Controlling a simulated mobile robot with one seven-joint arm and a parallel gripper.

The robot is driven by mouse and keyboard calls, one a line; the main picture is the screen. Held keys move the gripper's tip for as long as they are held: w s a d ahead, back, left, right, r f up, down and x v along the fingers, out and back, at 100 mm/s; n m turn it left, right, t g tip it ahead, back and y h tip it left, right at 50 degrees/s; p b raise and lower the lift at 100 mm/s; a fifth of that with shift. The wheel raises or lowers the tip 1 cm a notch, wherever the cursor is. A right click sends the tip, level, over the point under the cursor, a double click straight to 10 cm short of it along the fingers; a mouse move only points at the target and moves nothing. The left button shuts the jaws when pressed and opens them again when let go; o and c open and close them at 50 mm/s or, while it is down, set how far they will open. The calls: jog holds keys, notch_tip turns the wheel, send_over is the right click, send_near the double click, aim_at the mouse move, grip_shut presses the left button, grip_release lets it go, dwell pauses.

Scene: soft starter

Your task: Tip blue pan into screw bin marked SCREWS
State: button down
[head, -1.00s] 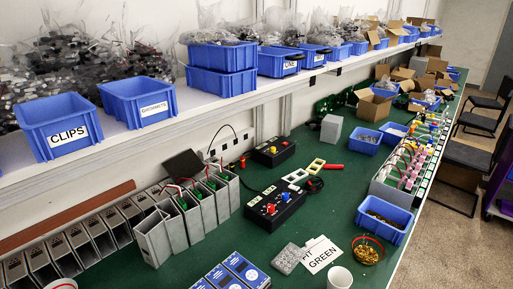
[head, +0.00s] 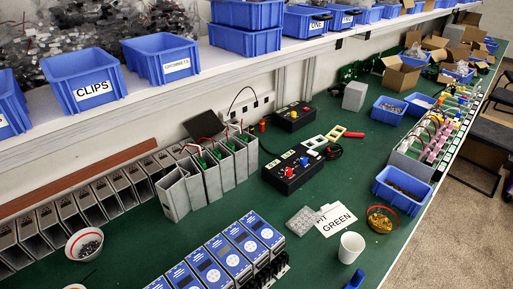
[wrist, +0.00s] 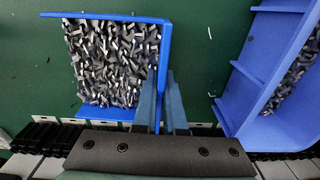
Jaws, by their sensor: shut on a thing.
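In the wrist view a blue pan (wrist: 164,50) full of small grey screw-like pieces lies left of centre over the green surface. My gripper (wrist: 168,82) is shut on the pan's right wall, and the fingers hide part of it. A larger blue bin (wrist: 248,92) stands at the right, cut off by the frame edge, with similar grey pieces inside. A strip of green separates pan and bin. No SCREWS label is readable. My gripper does not show in the head view.
Loose grey pieces (wrist: 211,94) lie on the green surface between pan and bin. Blue-fronted modules (head: 222,255) stand in a row at the lower middle of the head view. A white cup (head: 351,247) and a red-rimmed bowl (head: 381,219) are to their right.

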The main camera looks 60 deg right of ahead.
notch_tip(320, 180, up, 9)
jog(key=shift+f, duration=0.2)
jog(key=shift+s, duration=0.1)
